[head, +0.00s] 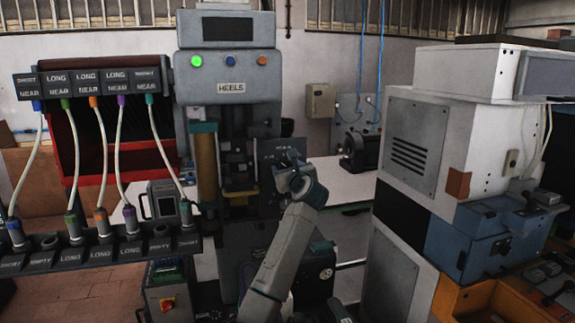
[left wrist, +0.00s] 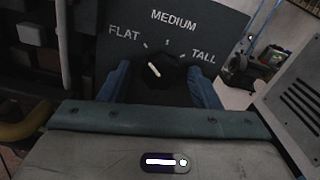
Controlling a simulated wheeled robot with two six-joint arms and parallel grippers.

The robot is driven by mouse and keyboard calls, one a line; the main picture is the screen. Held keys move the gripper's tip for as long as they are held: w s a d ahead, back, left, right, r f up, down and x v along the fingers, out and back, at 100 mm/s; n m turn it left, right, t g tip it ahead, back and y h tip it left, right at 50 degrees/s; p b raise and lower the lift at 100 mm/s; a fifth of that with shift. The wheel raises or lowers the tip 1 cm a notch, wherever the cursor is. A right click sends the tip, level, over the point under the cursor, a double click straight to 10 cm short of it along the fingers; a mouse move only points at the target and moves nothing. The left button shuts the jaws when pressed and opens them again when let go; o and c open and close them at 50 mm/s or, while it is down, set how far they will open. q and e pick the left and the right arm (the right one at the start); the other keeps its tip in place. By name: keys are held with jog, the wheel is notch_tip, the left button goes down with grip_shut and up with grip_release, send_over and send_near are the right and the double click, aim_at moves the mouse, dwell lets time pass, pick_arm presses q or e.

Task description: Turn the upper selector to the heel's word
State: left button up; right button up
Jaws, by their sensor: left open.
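A dark round selector knob (left wrist: 165,80) sits on a dark panel (left wrist: 215,22) marked FLAT, MEDIUM and TALL in the left wrist view. Its white pointer line slants up and left, towards the FLAT side. My left gripper (left wrist: 163,88) is open, with one blue finger on each side of the knob; whether they touch it I cannot tell. I see no heel whose word I can read. My right gripper is not in view.
A labelled rack with cables (head: 88,82) is further left. A grey-white cabinet (head: 420,150) stands close on the right.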

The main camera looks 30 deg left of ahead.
pick_arm(q)
jog(key=c, duration=1)
